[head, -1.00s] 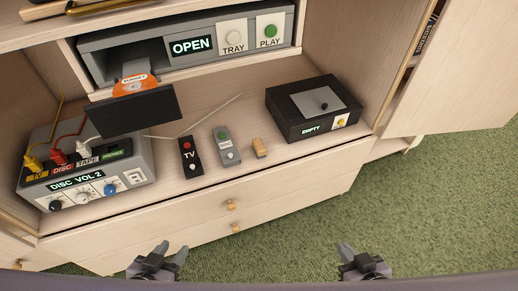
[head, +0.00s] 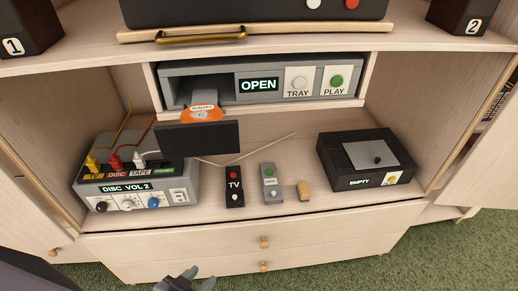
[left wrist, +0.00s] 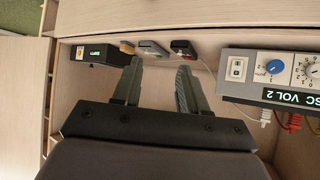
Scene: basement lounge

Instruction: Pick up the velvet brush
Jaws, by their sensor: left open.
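The velvet brush seems to be the small tan wooden block (head: 303,190) on the cabinet shelf, to the right of the two remotes. It also shows in the left wrist view (left wrist: 127,48), beside the black box. My left gripper (head: 190,275) is at the bottom edge of the head view, in front of and below the shelf. In the left wrist view its two fingers (left wrist: 160,75) are apart with nothing between them. The brush lies beyond the left-hand fingertip there, not touched. My right gripper is out of view.
A black TV remote (head: 234,188) and a grey remote (head: 270,184) lie left of the brush. A black box reading EMPTY (head: 340,184) stands to its right. A grey DISC VOL 2 unit (head: 160,197) stands left. The player's tray (head: 205,100) is out with an orange disc.

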